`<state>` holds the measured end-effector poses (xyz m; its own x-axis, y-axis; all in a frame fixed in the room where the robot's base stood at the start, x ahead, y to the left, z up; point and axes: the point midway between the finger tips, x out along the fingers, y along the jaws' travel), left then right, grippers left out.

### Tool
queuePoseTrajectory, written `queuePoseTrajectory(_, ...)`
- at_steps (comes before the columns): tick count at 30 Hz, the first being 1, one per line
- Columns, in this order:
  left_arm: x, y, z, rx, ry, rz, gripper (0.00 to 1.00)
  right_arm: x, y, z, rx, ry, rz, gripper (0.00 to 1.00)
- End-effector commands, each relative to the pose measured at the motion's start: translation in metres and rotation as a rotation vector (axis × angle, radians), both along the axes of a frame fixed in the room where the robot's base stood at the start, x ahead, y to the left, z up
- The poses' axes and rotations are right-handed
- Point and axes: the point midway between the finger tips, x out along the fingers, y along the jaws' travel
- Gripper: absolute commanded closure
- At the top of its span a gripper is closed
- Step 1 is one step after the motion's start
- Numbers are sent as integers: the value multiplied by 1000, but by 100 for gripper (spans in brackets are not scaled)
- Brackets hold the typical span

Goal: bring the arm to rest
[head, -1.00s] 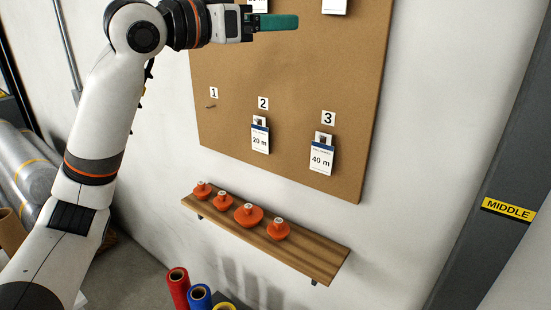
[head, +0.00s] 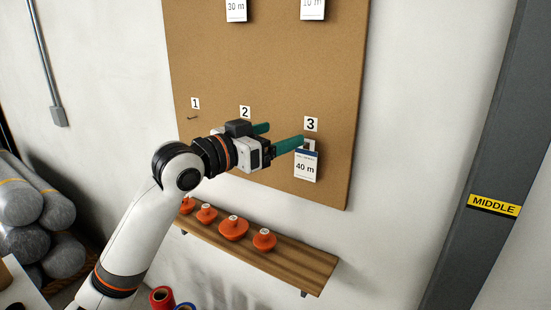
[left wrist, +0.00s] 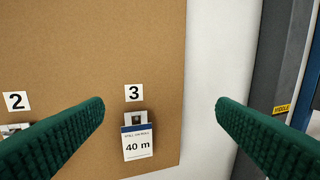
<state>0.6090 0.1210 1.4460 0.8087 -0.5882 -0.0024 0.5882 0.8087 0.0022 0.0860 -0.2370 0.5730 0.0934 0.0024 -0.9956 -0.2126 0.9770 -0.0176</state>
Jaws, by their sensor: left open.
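My left arm reaches in from the left in the head view. Its gripper (head: 285,134), with two green fingers, is open and empty in front of the corkboard (head: 270,60), close to number 3. In the left wrist view the fingers (left wrist: 160,103) stand wide apart, with the "40 m" card (left wrist: 137,145) seen between and below their tips. That card (head: 307,166) hangs under number 3 (head: 311,124); I cannot tell whether a finger touches it. The place under number 2 (head: 245,112) is hidden by the gripper in the head view. My right gripper is out of view.
A wooden shelf (head: 290,269) with several orange knobs (head: 233,229) is below the board. Number 1 (head: 195,103) has a bare hook. Grey rolls (head: 30,200) lie at left, coloured spools (head: 162,298) at bottom. A grey post (head: 490,150) marked MIDDLE stands right, past clear wall.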

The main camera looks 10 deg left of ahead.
Motion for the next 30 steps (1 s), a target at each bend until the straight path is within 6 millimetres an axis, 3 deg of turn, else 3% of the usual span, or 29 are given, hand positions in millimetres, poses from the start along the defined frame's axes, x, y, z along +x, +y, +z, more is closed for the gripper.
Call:
queuePoseTrajectory(3, -2, -3, -20, -3, 1, 5, 19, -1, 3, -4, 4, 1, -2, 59)
queuePoseTrajectory(11, -4, -5, -43, 1, 10, 15, 19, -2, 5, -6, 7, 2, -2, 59)
queuePoseTrajectory(14, -8, -6, -74, 22, 58, 29, 19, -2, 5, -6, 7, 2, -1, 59)
queuePoseTrajectory(20, -43, -1, -197, 119, 279, 103, 19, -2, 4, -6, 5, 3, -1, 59)
queuePoseTrajectory(24, -92, 11, -284, 201, 463, 170, 19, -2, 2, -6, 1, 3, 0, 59)
queuePoseTrajectory(30, -182, 36, -379, 320, 736, 270, 19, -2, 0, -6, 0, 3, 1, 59)
